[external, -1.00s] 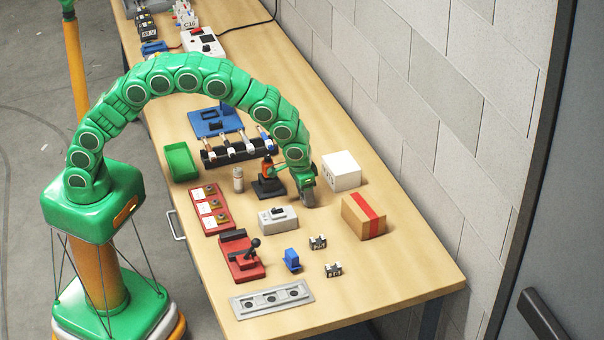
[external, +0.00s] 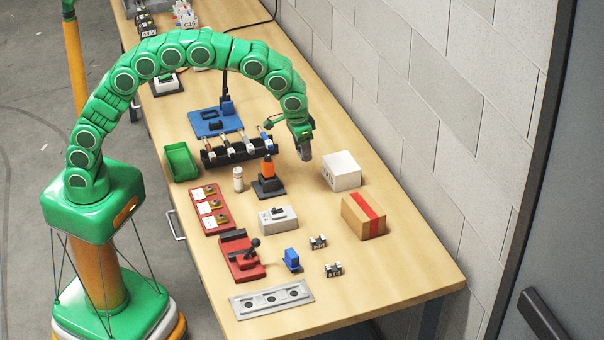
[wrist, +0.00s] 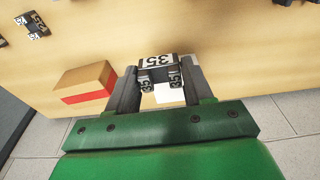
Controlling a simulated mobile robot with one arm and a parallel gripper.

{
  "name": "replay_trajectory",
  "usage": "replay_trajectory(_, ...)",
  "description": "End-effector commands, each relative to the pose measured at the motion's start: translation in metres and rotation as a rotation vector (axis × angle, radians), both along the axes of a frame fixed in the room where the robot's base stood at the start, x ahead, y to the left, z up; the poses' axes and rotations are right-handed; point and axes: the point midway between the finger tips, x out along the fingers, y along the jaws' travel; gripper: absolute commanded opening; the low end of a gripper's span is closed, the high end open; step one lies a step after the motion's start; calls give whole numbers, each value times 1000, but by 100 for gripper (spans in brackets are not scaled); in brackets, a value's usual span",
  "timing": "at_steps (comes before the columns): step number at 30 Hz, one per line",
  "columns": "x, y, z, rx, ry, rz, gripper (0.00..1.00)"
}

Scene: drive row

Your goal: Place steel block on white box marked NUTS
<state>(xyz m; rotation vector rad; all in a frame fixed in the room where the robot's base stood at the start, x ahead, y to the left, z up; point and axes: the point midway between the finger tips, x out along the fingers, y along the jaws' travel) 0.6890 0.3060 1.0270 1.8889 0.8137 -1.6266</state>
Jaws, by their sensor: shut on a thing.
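My gripper (external: 304,150) is raised above the table, to the left of and above the white box (external: 341,171) in the external view. In the wrist view my gripper (wrist: 160,90) is shut on a dark steel block (wrist: 155,63) with white labels reading 35. The white box also shows partly in the wrist view (wrist: 171,96), beyond the block and between the fingers. Faint dark lettering shows on the box's front, too small to read surely. In the external view the block cannot be told apart from the grey fingers.
A brown carton with a red stripe (external: 364,216) stands in front of the white box. An orange and black device (external: 268,178) and a grey switch box (external: 278,219) stand to the left. Two small marked blocks (external: 318,242) (external: 333,269) lie nearer the front. A block wall runs behind.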

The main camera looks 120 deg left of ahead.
Motion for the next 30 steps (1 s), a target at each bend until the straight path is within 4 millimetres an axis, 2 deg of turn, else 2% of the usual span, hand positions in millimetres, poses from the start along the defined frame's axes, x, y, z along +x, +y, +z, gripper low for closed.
replay_trajectory(1,-7,10,14,0,-6,-2,10)
replay_trajectory(4,-21,25,35,4,-9,-12,10)
replay_trajectory(10,-40,41,57,-1,-4,-26,10)
replay_trajectory(14,-38,46,58,-1,-3,-29,10)
replay_trajectory(30,9,72,33,-1,-1,-29,10)
